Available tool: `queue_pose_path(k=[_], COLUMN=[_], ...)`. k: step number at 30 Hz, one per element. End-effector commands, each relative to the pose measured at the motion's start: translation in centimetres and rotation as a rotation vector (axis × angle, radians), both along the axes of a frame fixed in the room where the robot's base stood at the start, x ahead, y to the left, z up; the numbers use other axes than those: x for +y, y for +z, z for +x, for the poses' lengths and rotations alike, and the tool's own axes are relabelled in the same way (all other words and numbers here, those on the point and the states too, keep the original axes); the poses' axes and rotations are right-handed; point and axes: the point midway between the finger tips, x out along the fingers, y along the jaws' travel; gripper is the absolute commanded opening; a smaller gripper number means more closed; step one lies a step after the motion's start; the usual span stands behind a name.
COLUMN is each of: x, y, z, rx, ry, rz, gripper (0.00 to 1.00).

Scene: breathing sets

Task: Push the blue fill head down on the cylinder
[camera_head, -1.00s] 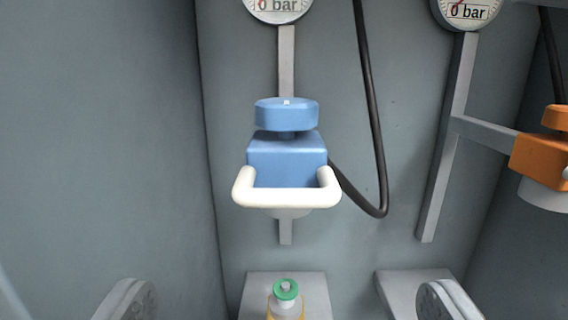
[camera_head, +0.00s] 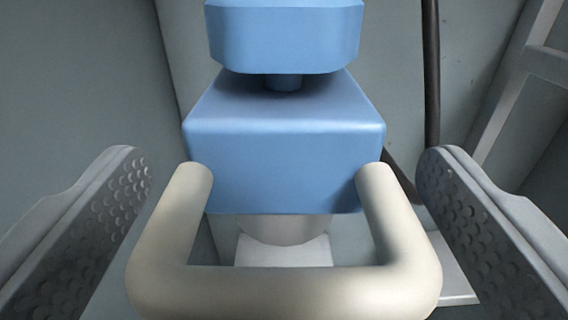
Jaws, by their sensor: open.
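The blue fill head (camera_head: 284,140) is close in front of me in the middle of the view, with a blue knob (camera_head: 284,35) on top. A white U-shaped handle (camera_head: 285,288) sticks out from its front toward me. My gripper (camera_head: 284,190) is open, one finger on each side of the handle, with a gap on both sides and no visible contact. Below the head, a pale round underside (camera_head: 284,230) shows. The cylinder is hidden behind the head and handle.
A pale block (camera_head: 284,250) shows below the head, through the handle opening. A black hose (camera_head: 431,70) hangs behind on the right. A grey rail (camera_head: 515,85) stands at the right, and a grey wall (camera_head: 80,80) is at the left.

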Motion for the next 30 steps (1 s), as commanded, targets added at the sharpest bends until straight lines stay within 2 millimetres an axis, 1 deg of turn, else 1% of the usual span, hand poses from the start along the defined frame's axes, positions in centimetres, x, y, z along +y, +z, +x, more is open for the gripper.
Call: queue_pose_path(k=[5, 8, 12, 15, 17, 20, 23, 30], x=[0.0, 0.0, 0.0, 0.0, 0.0, 0.0, 0.0, 0.0], y=[0.0, 0.0, 0.0, 0.0, -0.1, -1.0, -2.9, -8.3], z=[0.0, 0.0, 0.0, 0.0, 0.0, 0.0, 0.1, 0.1], rx=[0.0, 0.0, 0.0, 0.0, 0.0, 0.003, 0.005, 0.005], ry=[0.0, 0.0, 0.0, 0.0, 0.0, 0.0, 0.0, 0.001], rz=[0.0, 0.0, 0.0, 0.0, 0.0, 0.0, 0.0, 0.0], gripper=[0.88, 0.7, 0.42, 0.25, 0.25, 0.25, 0.25, 0.25])
